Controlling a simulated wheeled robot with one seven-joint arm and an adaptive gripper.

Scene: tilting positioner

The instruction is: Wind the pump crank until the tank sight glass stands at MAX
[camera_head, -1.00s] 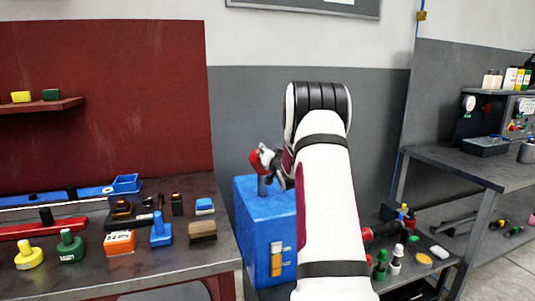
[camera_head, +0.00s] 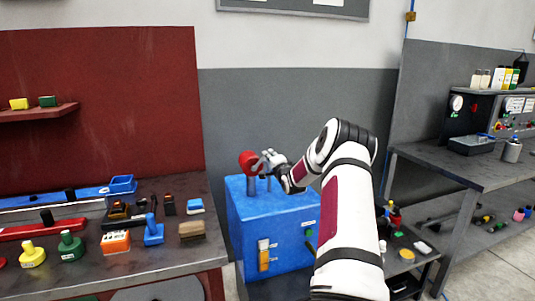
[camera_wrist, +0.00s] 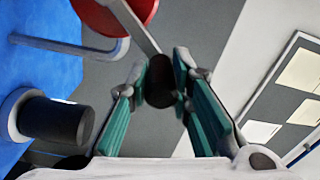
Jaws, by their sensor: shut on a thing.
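The blue tank (camera_head: 290,220) stands on the floor between the two benches. A strip with a white upper part and a yellow lower part (camera_head: 263,256) shows on its front; I take it for the sight glass, but its level is too small to read. The pump's red disc (camera_head: 250,163) stands on a blue post on top of the tank, and shows at the top of the wrist view (camera_wrist: 120,12). A pale crank arm (camera_wrist: 137,27) runs from it to a dark crank handle (camera_wrist: 159,82). My gripper (camera_head: 266,161) is shut on this handle, between its green fingers.
The left bench (camera_head: 160,265) holds knobs, blocks and a blue tray (camera_head: 122,184). A low shelf (camera_head: 410,250) with bottles stands right of the tank. In the wrist view, a bent rod (camera_wrist: 75,50) and a black-capped post (camera_wrist: 55,120) are near the handle.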

